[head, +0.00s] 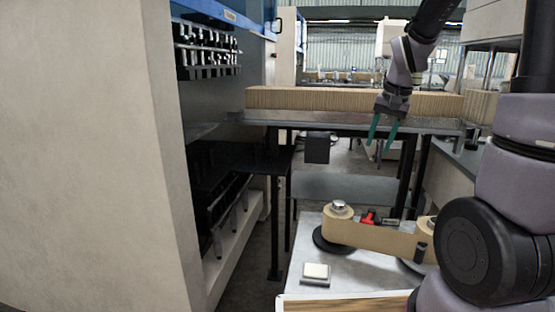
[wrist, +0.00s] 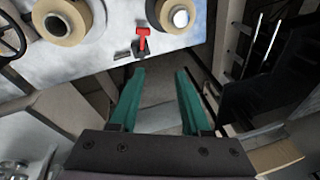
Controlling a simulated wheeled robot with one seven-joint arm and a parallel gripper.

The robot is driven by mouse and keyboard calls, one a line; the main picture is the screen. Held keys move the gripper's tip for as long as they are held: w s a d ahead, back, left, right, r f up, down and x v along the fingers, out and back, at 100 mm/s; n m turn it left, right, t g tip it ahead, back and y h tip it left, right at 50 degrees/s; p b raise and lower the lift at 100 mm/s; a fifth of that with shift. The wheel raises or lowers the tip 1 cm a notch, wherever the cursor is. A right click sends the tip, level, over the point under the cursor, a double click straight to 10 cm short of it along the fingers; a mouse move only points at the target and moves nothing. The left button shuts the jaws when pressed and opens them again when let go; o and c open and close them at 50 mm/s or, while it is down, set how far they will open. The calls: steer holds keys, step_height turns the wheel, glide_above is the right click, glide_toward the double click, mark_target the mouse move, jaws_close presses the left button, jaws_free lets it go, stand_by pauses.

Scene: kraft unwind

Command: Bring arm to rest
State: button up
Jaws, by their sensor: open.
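My gripper (head: 383,133) hangs from my raised arm in the head view, its two green fingers pointing down in front of the dark table's edge. The fingers are apart with nothing between them; in the wrist view my gripper (wrist: 160,92) also shows open and empty. The wrist view looks down past the fingers toward the floor and a light bench top. My arm's upper links fill the right side of the head view.
A kraft paper roll (head: 338,222) stands on the light bench (head: 305,247), its web running right, beside a red-handled tool (head: 368,217). A white-topped block (head: 315,271) sits nearer. Stacked cardboard (head: 320,97) lies on the dark table (head: 300,121). A large machine (head: 95,150) blocks the left.

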steer(key=s+a+r+t, duration=0.1)
steer(key=s+r+t, duration=0.1)
steer(key=s+r, duration=0.4)
steer(key=s+a+r+n+t, duration=0.1)
steer(key=s+a+r+t, duration=0.1)
steer(key=s+r, duration=0.4)
steer(key=s, duration=0.5)
steer(key=shift+a+r+n+y, duration=0.25)
steer(key=shift+r+n+y, duration=0.05)
steer(key=shift+y, duration=0.1)
